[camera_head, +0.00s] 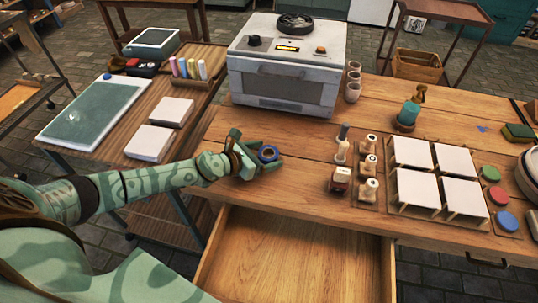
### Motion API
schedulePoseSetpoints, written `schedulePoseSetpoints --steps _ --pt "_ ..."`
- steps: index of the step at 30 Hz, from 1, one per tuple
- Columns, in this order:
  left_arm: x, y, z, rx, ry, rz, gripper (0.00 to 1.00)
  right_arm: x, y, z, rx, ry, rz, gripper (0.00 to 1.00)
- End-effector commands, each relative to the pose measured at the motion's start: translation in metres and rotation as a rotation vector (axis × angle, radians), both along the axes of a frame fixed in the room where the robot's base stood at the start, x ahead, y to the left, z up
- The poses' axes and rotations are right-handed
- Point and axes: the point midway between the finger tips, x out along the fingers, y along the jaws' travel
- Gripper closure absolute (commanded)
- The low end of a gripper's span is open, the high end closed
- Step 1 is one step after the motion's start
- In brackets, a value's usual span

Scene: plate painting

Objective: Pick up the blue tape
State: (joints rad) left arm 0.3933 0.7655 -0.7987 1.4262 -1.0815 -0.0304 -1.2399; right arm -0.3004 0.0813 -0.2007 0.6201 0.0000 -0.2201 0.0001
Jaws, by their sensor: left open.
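The blue tape (268,153) is a small dark blue ring near the front left part of the wooden table (300,170). My left gripper (258,154) is at the tape, with its green fingers open around or beside it; I cannot tell whether they touch it. The gripper hides part of the tape's surroundings. My right gripper is not in view.
A white kiln-like box (287,75) stands behind the tape. Stamps and small bottles (342,152) and white tiles on stands (415,190) are to the right. An open, empty-looking drawer (290,260) juts out below the table's front edge.

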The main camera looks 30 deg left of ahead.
Motion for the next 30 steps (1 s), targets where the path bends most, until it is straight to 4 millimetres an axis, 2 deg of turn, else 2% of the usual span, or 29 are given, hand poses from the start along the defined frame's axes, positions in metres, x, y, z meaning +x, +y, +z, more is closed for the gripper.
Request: schedulePoseSetpoints --steps 6,7,12,23,26,30 --pt "0.001 0.000 -0.001 0.000 0.001 0.000 0.20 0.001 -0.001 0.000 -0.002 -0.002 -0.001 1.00" --pt "0.001 0.000 -0.001 0.000 0.001 0.000 0.23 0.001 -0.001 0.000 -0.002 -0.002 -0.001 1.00" --pt "0.001 0.000 0.000 0.000 0.001 0.000 0.68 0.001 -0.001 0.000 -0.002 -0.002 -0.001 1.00" --pt "0.001 0.000 0.003 0.001 -0.001 0.001 0.68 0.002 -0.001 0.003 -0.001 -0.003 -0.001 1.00" --pt "0.002 0.000 0.013 0.002 -0.003 0.000 0.68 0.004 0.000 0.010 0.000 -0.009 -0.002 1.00" --pt "0.002 0.000 0.038 0.002 -0.007 -0.001 0.68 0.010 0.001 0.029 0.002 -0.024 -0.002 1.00"
